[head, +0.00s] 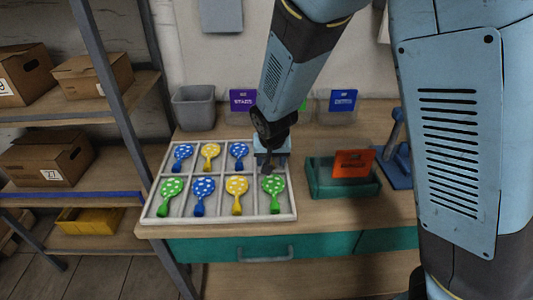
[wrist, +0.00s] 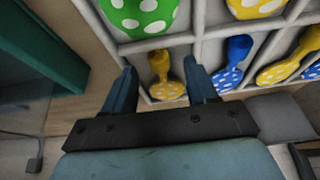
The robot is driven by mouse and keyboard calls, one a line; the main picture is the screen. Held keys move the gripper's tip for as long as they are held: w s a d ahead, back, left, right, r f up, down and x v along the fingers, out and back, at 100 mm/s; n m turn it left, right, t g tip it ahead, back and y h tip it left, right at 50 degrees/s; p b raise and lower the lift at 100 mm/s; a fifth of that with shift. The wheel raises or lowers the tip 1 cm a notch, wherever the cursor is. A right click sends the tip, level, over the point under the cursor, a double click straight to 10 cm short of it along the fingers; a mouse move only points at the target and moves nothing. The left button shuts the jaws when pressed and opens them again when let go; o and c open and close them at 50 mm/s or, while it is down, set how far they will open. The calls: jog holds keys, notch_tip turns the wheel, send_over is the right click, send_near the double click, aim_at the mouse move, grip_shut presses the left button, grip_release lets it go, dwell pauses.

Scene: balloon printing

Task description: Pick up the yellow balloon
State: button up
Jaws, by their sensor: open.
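A divided white tray (head: 218,214) on the bench holds spotted balloons in two rows. My gripper (head: 268,166) is over the far row's right-hand cell. In the wrist view my gripper (wrist: 160,66) is open. A yellow balloon with white spots (wrist: 166,88) lies between its two fingers, in that cell; I cannot tell whether they touch it. In the head view my gripper hides this balloon. Two other yellow balloons lie in the tray, one in the far row (head: 210,154) and one in the near row (head: 237,190).
Blue balloons (head: 238,153) and green balloons (head: 273,188) fill the other cells. Right of the tray are a teal box with an orange card (head: 353,163) and a blue stand (head: 396,170). A grey bin (head: 194,108) stands behind. Shelves with cartons (head: 48,155) are at left.

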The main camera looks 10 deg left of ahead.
jog(key=shift+x, duration=1.1)
jog(key=shift+c, duration=0.2)
jog(key=c, duration=0.9)
